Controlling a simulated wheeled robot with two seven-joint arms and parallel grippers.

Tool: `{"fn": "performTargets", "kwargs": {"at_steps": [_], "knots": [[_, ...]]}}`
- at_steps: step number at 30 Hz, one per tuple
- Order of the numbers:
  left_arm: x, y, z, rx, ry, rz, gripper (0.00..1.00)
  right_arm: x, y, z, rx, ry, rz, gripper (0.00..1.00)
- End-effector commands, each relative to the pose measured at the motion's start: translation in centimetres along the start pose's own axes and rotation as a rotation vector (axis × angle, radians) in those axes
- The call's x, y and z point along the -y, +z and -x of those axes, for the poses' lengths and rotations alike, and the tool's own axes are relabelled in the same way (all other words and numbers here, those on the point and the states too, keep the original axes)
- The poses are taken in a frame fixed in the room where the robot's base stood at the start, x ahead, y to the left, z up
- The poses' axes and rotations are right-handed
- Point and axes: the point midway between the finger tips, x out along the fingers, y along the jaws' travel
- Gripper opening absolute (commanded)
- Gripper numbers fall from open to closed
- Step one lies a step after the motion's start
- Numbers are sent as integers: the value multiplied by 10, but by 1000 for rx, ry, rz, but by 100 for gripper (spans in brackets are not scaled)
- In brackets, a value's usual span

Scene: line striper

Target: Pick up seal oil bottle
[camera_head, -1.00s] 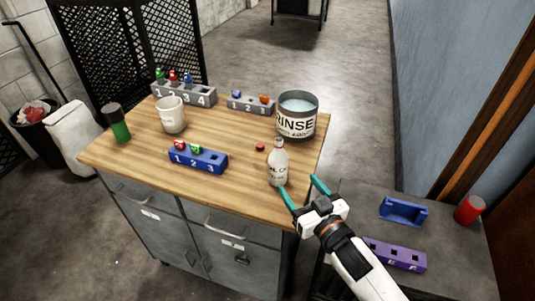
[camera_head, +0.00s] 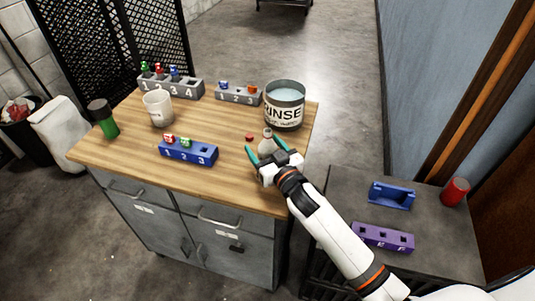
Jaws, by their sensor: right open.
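The white bottle (camera_head: 266,146) stands upright near the right front of the wooden tabletop. I take it for the seal oil bottle; its label is now mostly covered by my gripper. My right gripper (camera_head: 261,153) is at the bottle, with its teal fingers open on either side of the upper part. I cannot tell whether the fingers touch it. My left gripper is not in view.
The rinse can (camera_head: 285,104) stands close behind the bottle. A small red cap (camera_head: 249,138) lies behind it to the left. A blue numbered rack (camera_head: 188,151), a white cup (camera_head: 158,108) and a green bottle (camera_head: 104,119) are further left. A purple rack (camera_head: 383,237) is on the lower right table.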

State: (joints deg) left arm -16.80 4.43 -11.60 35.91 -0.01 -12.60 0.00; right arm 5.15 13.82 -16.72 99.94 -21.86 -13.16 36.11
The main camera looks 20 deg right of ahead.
Motion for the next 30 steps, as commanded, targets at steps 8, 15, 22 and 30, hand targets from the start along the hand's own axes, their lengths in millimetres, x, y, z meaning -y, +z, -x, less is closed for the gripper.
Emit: {"fn": "performTargets", "kwargs": {"at_steps": [8, 15, 22, 30], "knots": [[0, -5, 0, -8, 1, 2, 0, 0, 0, -2, 0, 1, 0, 68], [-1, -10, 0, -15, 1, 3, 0, 0, 0, -2, 0, 0, 0, 28], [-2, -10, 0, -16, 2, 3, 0, 0, 0, -2, 1, 1, 0, 18], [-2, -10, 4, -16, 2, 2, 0, 0, 29, -2, 6, 2, 3, 18]]}}
